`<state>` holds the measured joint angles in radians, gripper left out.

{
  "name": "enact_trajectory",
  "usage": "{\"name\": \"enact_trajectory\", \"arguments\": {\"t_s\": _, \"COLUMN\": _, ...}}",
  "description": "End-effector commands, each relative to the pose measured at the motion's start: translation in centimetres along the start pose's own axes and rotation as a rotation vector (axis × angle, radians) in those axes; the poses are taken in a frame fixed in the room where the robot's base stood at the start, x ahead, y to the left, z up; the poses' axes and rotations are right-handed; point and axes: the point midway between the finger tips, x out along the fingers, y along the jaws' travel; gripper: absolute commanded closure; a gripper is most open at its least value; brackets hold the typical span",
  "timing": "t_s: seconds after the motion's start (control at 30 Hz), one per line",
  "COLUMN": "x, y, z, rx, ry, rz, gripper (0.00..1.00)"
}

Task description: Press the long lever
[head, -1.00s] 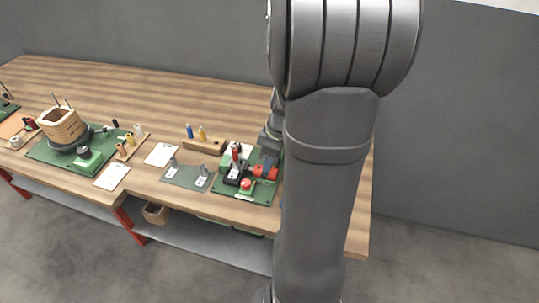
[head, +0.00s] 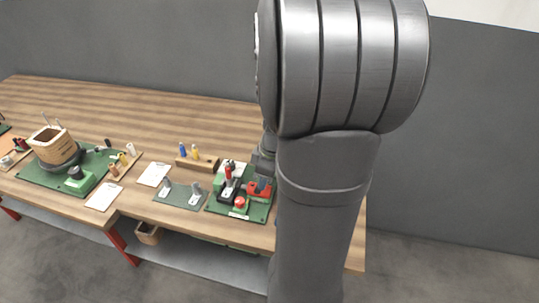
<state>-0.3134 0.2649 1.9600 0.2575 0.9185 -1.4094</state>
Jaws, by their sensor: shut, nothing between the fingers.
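On the green base plate (head: 225,208) stands a small press-like device with a red-gripped upright lever (head: 228,173) on a dark body. I cannot tell for certain whether this is the long lever. A red block (head: 252,190) and a round red button (head: 240,202) sit beside it. My gripper (head: 262,183) is small in view, at the right side of the plate, right of the upright lever and close to the red block. It looks shut and empty. I cannot tell whether it touches anything. My arm hides the area right of the plate.
A grey plate with two metal brackets (head: 195,187) lies left of the device. A wooden block with blue and yellow pieces (head: 205,164) stands behind it. A wooden coil former (head: 48,140) stands at the far left. The back of the table is clear.

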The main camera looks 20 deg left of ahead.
Motion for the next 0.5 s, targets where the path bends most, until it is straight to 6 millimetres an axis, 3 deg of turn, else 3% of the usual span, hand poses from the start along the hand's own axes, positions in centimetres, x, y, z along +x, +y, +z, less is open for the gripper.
{"name": "enact_trajectory", "arguments": {"t_s": 0.3, "x": -7.6, "y": -0.1, "z": -0.1, "rx": -0.002, "ry": 0.004, "rz": 0.013, "gripper": 1.00}}
{"name": "enact_trajectory", "arguments": {"t_s": 0.5, "x": -10.2, "y": -0.3, "z": -0.1, "rx": -0.002, "ry": 0.003, "rz": 0.011, "gripper": 1.00}}
